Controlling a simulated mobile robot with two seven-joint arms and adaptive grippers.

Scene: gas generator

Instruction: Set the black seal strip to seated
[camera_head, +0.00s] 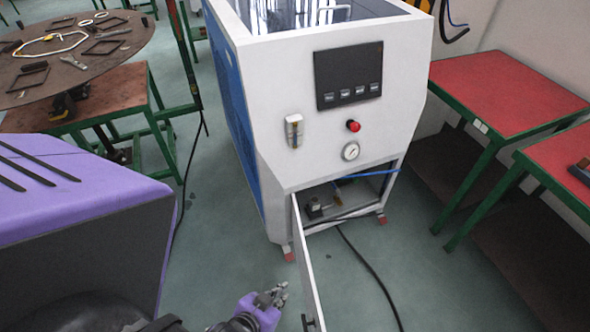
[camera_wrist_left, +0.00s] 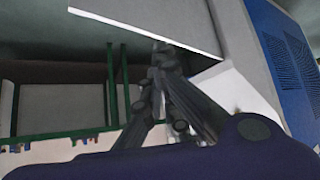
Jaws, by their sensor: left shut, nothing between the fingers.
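The white generator cabinet (camera_head: 288,110) stands upright in the head view, with a low compartment (camera_head: 375,187) open at its front. A thin black line (camera_head: 350,217) runs across the lower edge of this opening; I cannot tell whether it is the seal strip or a cable. The open door (camera_head: 309,265) shows almost edge-on. My left gripper (camera_head: 280,291) is low over the floor, left of the door and apart from it. Its fingers are shut and empty, as the left wrist view (camera_wrist_left: 160,52) also shows. My right gripper is not in view.
A black cable (camera_head: 372,272) lies on the floor in front of the cabinet. A round table (camera_head: 120,50) with tools stands at the back left. Red-topped tables (camera_head: 500,85) with green legs stand on the right.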

